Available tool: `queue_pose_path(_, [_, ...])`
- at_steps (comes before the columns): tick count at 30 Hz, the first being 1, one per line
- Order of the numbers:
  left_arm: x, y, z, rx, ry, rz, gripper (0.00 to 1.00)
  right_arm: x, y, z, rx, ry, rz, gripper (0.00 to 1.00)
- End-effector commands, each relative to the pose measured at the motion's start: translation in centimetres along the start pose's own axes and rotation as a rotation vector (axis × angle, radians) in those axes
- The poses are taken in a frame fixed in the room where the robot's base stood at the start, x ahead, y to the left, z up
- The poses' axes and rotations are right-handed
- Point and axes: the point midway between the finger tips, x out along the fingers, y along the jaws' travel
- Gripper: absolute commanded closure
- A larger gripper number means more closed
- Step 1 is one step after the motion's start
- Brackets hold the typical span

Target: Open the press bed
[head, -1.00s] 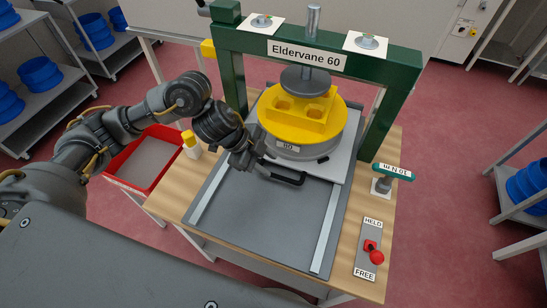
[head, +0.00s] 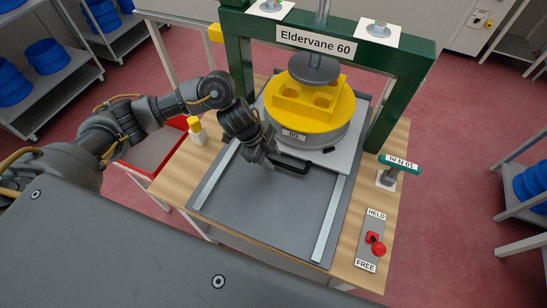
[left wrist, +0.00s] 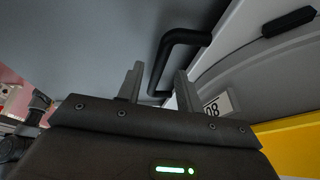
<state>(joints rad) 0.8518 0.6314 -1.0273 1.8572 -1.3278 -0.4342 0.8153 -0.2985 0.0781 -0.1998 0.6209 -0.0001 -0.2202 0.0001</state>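The green press (head: 315,40) stands on a wooden table. Its pale grey press bed (head: 338,160) carries a round grey form with a yellow block (head: 310,100) on top, under the press's dark plate. A black handle (head: 292,168) sticks out from the bed's front edge; it also shows in the left wrist view (left wrist: 180,38). My left gripper (head: 264,157) is at the handle's left end. In the left wrist view its two fingers (left wrist: 158,82) are apart, with part of the handle between or just beyond them. Contact cannot be told. My right gripper is out of view.
Two light rails (head: 333,220) flank a bare grey plate (head: 265,205) in front of the bed. A red-knobbed lever (head: 378,249) sits between HELD and FREE labels, nearer FREE. A green-handled torque tool (head: 399,164) stands at right, a yellow-capped bottle (head: 196,128) at left.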

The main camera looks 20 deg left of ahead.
Motion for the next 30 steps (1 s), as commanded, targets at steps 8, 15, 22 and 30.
queue_pose_path(8, [1.6, 0.0, 0.0, 0.001, 0.0, 0.0, 0.64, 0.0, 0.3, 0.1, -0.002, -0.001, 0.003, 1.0])
queue_pose_path(15, [1.6, 0.0, 0.0, 0.001, 0.0, -0.001, 0.68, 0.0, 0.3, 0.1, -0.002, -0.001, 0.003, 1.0])
queue_pose_path(22, [1.6, 0.0, 0.0, 0.001, 0.0, -0.001, 0.98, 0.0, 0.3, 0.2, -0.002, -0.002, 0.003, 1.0])
queue_pose_path(30, [1.6, 0.0, 0.0, 0.001, 0.0, -0.001, 1.0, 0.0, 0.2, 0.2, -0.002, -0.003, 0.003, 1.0])
